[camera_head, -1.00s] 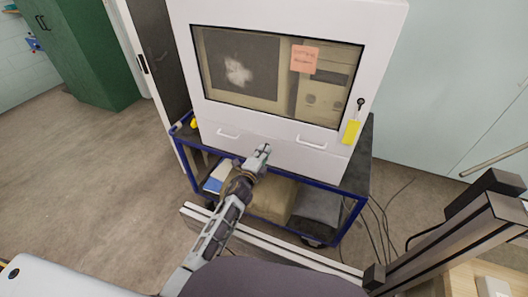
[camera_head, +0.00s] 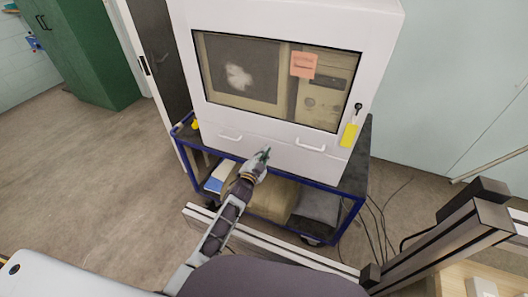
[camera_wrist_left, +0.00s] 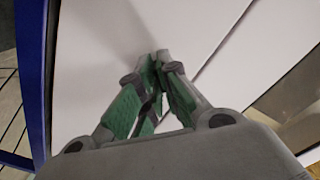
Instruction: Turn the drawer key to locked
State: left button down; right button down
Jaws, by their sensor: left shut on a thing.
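A white cabinet (camera_head: 180,40) with a glass window has a low drawer front (camera_head: 285,150) under the window. My left gripper (camera_head: 266,153) is at this drawer front, between its two handles. In the left wrist view the green-padded fingers (camera_wrist_left: 158,57) meet at the white panel, close to a dark seam. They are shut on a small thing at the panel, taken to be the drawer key. The key itself is hidden between the fingertips, so its angle cannot be told. My right gripper is not in view.
A key with a yellow tag (camera_head: 349,135) hangs at the right of the window. Drawer handles (camera_head: 231,138) and (camera_head: 311,147) flank my gripper. A blue-framed cart (camera_head: 330,188) carries the cabinet, with boxes on its lower shelf. A metal rail (camera_head: 290,258) lies in front.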

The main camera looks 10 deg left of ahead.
pick_arm(q)
jog(key=shift+n+p, duration=1.45)
jog(key=shift+n, duration=3.05)
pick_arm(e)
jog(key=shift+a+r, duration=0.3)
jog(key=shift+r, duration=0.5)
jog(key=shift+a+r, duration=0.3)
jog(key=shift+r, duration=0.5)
pick_arm(q)
jog(key=shift+f, duration=0.1)
jog(key=c, duration=1.7)
grip_release()
jog(key=shift+o, duration=0.3)
jog(key=s+a, duration=0.2)
jog(key=s, duration=0.9)
jog(key=shift+s+a, duration=0.15)
jog(key=shift+s, duration=0.2)
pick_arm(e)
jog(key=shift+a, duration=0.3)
